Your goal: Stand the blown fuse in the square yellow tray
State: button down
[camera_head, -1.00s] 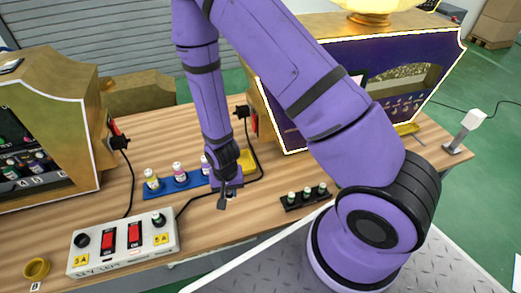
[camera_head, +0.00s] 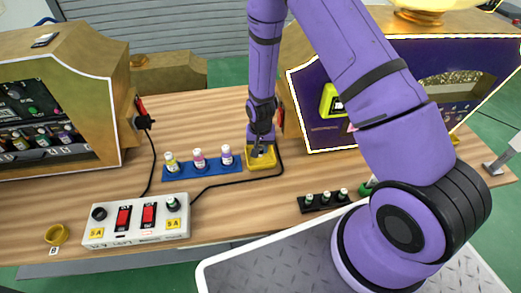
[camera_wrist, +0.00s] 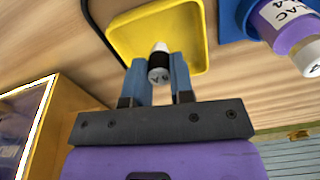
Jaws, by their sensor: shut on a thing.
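The square yellow tray (camera_head: 262,166) lies on the wooden table, right of the blue bottle rack; it also shows at the top of the wrist view (camera_wrist: 128,38). My gripper (camera_head: 259,147) is at the tray in the head view. In the wrist view its two blue fingers (camera_wrist: 160,82) are shut on a small fuse (camera_wrist: 158,67) with a dark body and pale ends, its near end marked. The fuse's far end points at the tray floor. I cannot tell whether it touches the floor. In the head view the fuse is hard to make out.
The blue rack (camera_head: 186,173) with 3 bottles stands beside the tray. A white switch box (camera_head: 137,232) is at front left, with a black cable running past the tray. Vending cabinets (camera_head: 60,80) flank the table.

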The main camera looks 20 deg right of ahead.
jog(key=shift+w+d, duration=0.25)
jog(key=shift+w, duration=0.6)
jog(key=shift+w+f, duration=0.1)
jog(key=shift+f, duration=1.75)
jog(key=shift+f, duration=0.1)
jog(key=c, duration=1)
grip_release()
notch_tip(320, 180, up, 12)
jog(key=shift+r, duration=0.15)
